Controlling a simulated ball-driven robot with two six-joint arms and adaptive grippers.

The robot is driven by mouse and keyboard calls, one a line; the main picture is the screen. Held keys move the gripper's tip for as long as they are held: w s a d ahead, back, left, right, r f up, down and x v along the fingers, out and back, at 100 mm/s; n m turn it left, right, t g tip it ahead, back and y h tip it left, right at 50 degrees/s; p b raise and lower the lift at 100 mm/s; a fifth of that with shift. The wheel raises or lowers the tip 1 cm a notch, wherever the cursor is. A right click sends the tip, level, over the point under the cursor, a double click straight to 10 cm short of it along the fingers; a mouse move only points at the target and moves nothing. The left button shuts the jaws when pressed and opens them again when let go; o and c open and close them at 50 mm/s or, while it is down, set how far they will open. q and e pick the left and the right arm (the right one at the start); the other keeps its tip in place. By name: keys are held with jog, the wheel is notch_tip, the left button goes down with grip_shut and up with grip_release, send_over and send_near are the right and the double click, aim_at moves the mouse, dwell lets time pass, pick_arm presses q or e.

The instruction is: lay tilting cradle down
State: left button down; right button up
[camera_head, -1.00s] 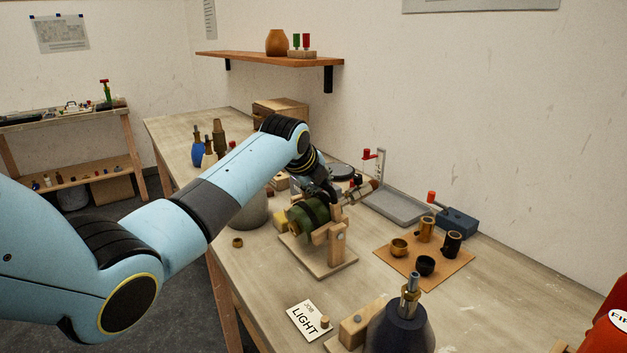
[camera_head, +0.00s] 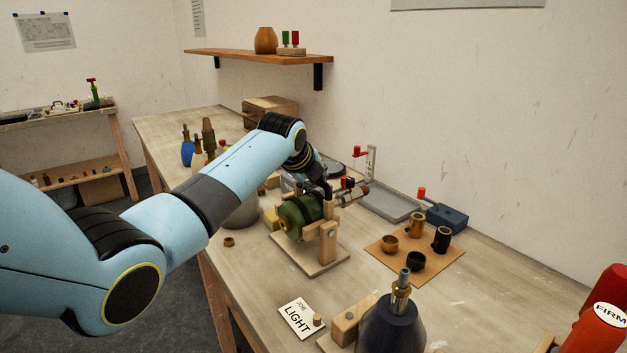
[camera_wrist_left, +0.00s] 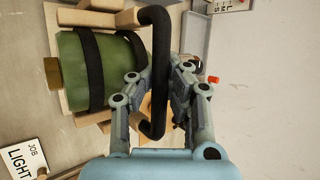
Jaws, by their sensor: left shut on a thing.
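The tilting cradle is a wooden stand (camera_head: 329,262) on a flat base, with a green rounded lamp body (camera_head: 298,219) strapped in it by black bands. The lamp's neck points to the upper right and the body looks close to lying flat. In the left wrist view the green body (camera_wrist_left: 70,70) shows at the left with two black straps. A black bar handle (camera_wrist_left: 158,70) of the cradle passes between the fingers. My left gripper (camera_wrist_left: 155,105) is shut on this handle; in the head view it (camera_head: 320,188) is above the stand, partly hidden by the arm. My right gripper is out of view.
A wooden mat (camera_head: 400,262) with several cups lies right of the cradle. A grey tray (camera_head: 390,205) stands behind. A JOB LIGHT card (camera_head: 297,318) and a dark cone-shaped lamp (camera_head: 392,325) are in front. A red body (camera_head: 595,320) is at the right edge.

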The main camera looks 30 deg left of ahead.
pick_arm(q)
jog(key=c, duration=1.4)
grip_release()
jog(key=shift+w+r, duration=0.15)
jog(key=shift+r, duration=0.35)
jog(key=shift+o, duration=0.6)
jog(key=shift+f, duration=0.2)
jog(key=v, duration=1.2)
